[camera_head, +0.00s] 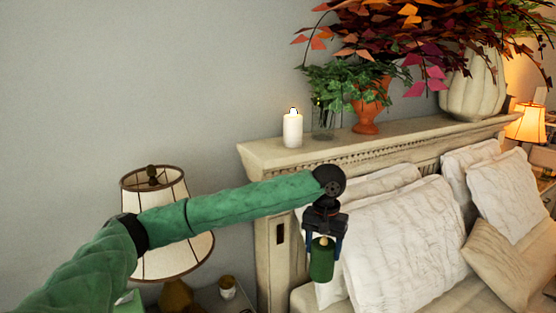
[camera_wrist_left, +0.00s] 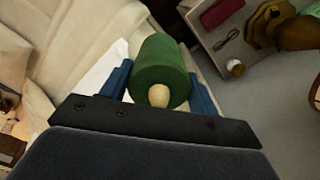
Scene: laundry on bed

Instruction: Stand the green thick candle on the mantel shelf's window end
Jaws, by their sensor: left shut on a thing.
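The green thick candle (camera_head: 322,262) is held upright between the fingers of my left gripper (camera_head: 324,240), in front of the headboard and below shelf height. It also shows between the blue fingers in the left wrist view (camera_wrist_left: 160,72), with its pale tip towards the camera. My left gripper is shut on it. The mantel shelf (camera_head: 400,138) runs along the wall above the headboard. No window shows, so I cannot tell which end is the window end. My right gripper is not in view.
On the shelf stand a lit white candle (camera_head: 293,128), a glass (camera_head: 322,121), an orange plant pot (camera_head: 368,110) and a pale ribbed vase (camera_head: 476,88). White pillows (camera_head: 400,245) lean below. A lamp (camera_head: 160,225) stands at left beside a small cup (camera_head: 228,287).

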